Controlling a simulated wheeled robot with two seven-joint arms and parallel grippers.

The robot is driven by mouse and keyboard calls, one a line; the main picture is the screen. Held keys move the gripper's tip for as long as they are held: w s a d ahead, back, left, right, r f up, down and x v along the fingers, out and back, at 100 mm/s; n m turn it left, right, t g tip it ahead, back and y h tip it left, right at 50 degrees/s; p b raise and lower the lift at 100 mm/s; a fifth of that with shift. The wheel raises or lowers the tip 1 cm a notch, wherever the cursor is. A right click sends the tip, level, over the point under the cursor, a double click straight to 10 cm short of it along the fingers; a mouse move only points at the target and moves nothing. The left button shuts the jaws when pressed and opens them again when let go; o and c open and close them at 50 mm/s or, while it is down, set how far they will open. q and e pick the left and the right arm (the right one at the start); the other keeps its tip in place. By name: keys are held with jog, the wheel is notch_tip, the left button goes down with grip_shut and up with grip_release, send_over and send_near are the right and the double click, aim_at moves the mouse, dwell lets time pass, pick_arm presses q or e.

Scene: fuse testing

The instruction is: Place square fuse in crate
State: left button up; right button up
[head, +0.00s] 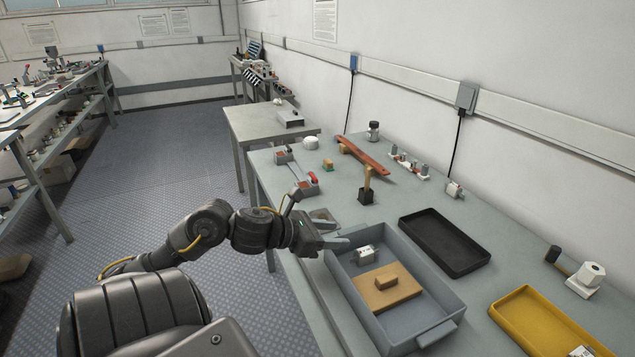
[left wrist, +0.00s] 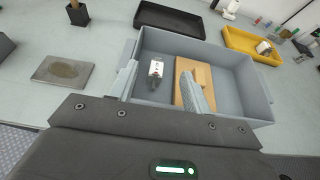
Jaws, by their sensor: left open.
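The grey crate (head: 440,326) stands at the table's near side. It also shows in the left wrist view (left wrist: 225,57). A small white, box-shaped piece with metal parts, which looks like the square fuse (head: 369,254), lies on the crate floor near its far left corner. In the left wrist view the fuse (left wrist: 156,69) shows between my finger lines, apart from both fingers. My left gripper (head: 338,243) is open and empty over the crate's left rim; it also shows in the left wrist view (left wrist: 158,76). My right gripper is in neither view.
A wooden board (head: 402,295) with a small block lies in the crate beside the fuse. A black tray (head: 445,243) is behind, a yellow tray (head: 540,325) to the right. A flat grey plate (left wrist: 62,69) lies left of the crate.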

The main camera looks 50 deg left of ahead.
pick_arm(q)
jog(key=shift+v, duration=2.05)
jog(key=shift+f, duration=0.1)
